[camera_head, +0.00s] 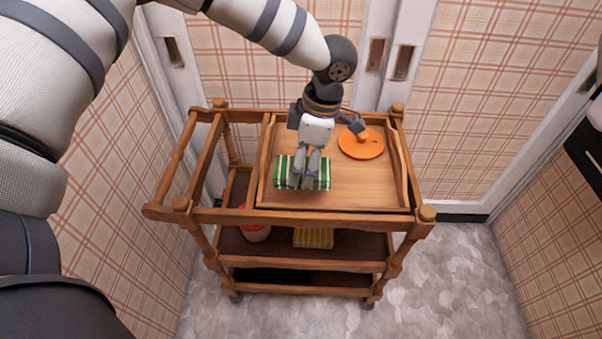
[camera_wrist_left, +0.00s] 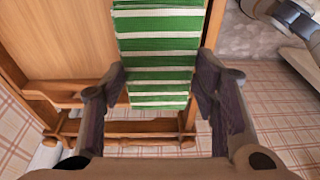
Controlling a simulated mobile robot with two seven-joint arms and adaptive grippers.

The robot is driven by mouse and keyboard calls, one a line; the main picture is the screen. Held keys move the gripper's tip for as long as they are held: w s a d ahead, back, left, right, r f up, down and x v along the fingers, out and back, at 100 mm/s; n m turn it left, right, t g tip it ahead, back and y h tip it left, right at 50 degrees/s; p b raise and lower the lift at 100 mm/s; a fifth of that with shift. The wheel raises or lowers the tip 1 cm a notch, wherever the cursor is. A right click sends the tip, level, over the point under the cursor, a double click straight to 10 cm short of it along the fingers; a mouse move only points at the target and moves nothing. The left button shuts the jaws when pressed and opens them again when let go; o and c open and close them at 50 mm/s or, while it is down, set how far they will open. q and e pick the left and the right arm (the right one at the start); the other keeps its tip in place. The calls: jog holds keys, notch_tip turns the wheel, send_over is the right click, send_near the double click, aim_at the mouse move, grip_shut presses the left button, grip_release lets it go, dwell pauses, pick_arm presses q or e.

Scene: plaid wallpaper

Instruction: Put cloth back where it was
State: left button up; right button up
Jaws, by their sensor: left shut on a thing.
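A green and white striped cloth (camera_head: 285,172) lies folded on the wooden tray on top of the cart. My left gripper (camera_head: 305,178) comes down from above and is shut on the cloth near its middle, its fingers hiding part of it. In the left wrist view, the cloth (camera_wrist_left: 160,50) extends between the two fingers (camera_wrist_left: 155,110). Whether the cloth is lifted off the tray or resting on it I cannot tell. My right gripper is not in view.
The wooden tray (camera_head: 340,195) also holds an orange plate-like lid (camera_head: 361,147) at the right. The wooden cart (camera_head: 290,217) has raised side rails. A yellow striped cloth (camera_head: 313,238) and a red and white container (camera_head: 256,233) sit on the shelf below. Walls stand close around.

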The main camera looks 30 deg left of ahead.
pick_arm(q)
jog(key=shift+w+a+f, duration=0.3)
jog(key=shift+a+f, duration=0.05)
jog(key=shift+f, duration=0.25)
jog(key=shift+w+a+f, duration=0.25)
jog(key=shift+a+f, duration=0.1)
jog(key=shift+f, duration=0.2)
jog(key=f, duration=0.4)
jog(key=shift+w+a+b, duration=0.3)
jog(key=shift+a+b, duration=0.05)
jog(key=shift+b, duration=0.05)
jog(key=shift+r, duration=0.1)
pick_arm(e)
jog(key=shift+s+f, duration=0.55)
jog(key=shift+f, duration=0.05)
pick_arm(q)
jog(key=o, duration=1.5)
jog(key=shift+o, duration=0.2)
jog(key=r, duration=0.4)
jog(key=w+d+r, duration=0.1)
jog(key=r, duration=0.3)
jog(key=d+r, duration=0.1)
jog(key=r, duration=0.3)
jog(key=shift+w+p, duration=0.15)
jog(key=shift+p, duration=0.25)
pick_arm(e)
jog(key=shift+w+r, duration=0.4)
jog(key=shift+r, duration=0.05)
